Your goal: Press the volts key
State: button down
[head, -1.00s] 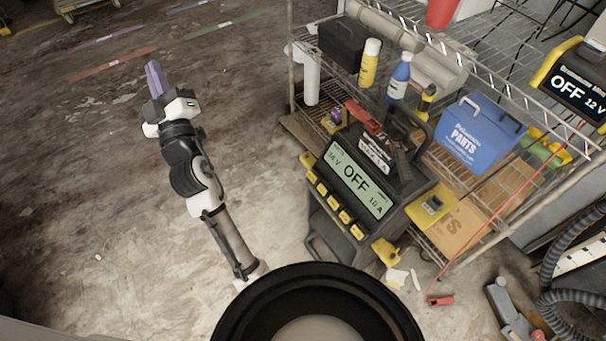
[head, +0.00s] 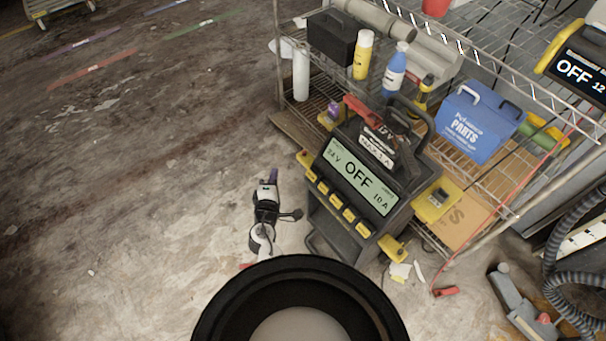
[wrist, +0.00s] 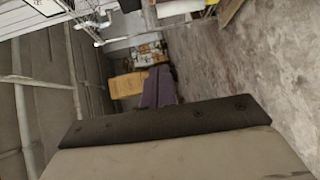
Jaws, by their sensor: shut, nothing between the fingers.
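A dark charger (head: 372,160) with a pale green display (head: 358,176) stands right of centre in the head view. The display reads OFF, with a V figure at its left and an A figure at its right. A row of several yellow keys (head: 335,202) runs along the slanted edge below the display. The key labels are too small to read, so I cannot tell which is the volts key. My gripper (head: 273,174), with purple fingers, is shut and empty, left of the keys and apart from them. Its fingers also show in the wrist view (wrist: 158,88).
A wire shelf (head: 480,205) behind the charger holds a blue parts box (head: 479,122), a black case (head: 332,38) and bottles. A second yellow-framed unit (head: 578,72) reading OFF is at the far right. Hoses lie at the right.

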aim_at(312, 175)
jog(key=shift+n+h, duration=0.3)
jog(key=shift+h, duration=0.3)
jog(key=d+f, duration=0.1)
jog(key=s+d+f, duration=0.1)
jog(key=d+f, duration=0.1)
jog(key=w+d+f+b, duration=0.3)
jog(key=w+d+f, duration=0.1)
jog(key=d, duration=0.2)
jog(key=shift+w+f, duration=0.2)
jog(key=shift+f, duration=0.1)
jog(key=shift+b, duration=0.35)
dwell(1.4)
jog(key=shift+w+d+f, duration=0.2)
jog(key=shift+w+d, duration=0.05)
